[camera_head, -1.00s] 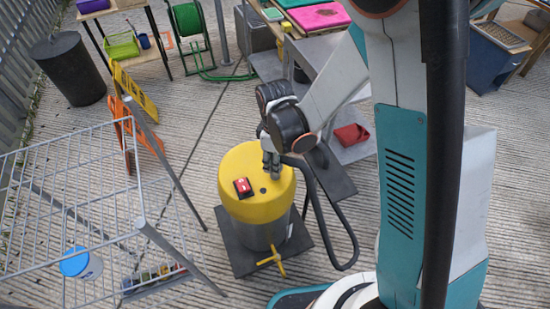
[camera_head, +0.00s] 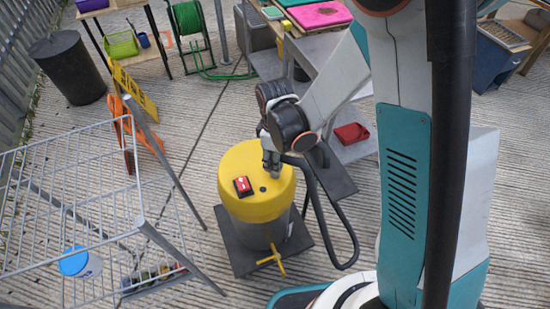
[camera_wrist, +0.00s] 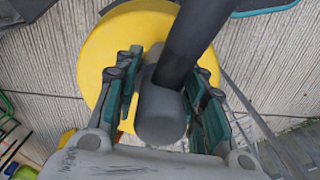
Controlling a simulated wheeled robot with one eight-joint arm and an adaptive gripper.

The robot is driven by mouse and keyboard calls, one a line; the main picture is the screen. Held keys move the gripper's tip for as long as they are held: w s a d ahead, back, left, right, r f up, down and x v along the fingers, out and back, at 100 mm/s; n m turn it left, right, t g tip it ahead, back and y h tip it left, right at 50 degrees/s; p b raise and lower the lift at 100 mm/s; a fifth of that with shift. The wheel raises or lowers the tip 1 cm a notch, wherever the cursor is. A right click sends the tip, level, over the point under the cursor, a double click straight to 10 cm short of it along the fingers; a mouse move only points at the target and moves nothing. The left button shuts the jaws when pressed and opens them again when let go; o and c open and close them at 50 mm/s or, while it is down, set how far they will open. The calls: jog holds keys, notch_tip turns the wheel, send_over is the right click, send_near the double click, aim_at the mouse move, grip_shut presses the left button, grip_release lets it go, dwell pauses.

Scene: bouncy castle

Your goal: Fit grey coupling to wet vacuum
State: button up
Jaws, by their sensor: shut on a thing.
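The wet vacuum (camera_head: 257,205) stands upright on a dark base plate, with a yellow lid, a grey body, a red switch and a yellow tap. Its lid also fills the middle of the wrist view (camera_wrist: 100,60). My gripper (camera_head: 271,170) is over the right rear of the lid. In the wrist view my gripper (camera_wrist: 168,85) is shut on the dark grey coupling (camera_wrist: 160,115), which sits between the fingers with a black hose (camera_wrist: 200,35) running from it. The coupling's far end and any inlet are hidden, so I cannot tell whether it touches the lid.
The hose (camera_head: 318,215) loops down right of the vacuum. A white wire rack (camera_head: 90,200) stands at the left, with orange and yellow folding signs (camera_head: 135,92) behind it. A grey trolley (camera_head: 335,75) with a red tray (camera_head: 351,133) is behind my arm.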

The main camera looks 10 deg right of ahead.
jog(key=shift+f+b, duration=0.8)
jog(key=shift+b, duration=0.45)
dwell(1.9)
jog(key=shift+f+b, duration=1.35)
jog(key=shift+f, duration=0.35)
dwell(1.2)
jog(key=o, duration=1.1)
jog(key=shift+c, duration=0.2)
notch_tip(320, 180, up, 12)
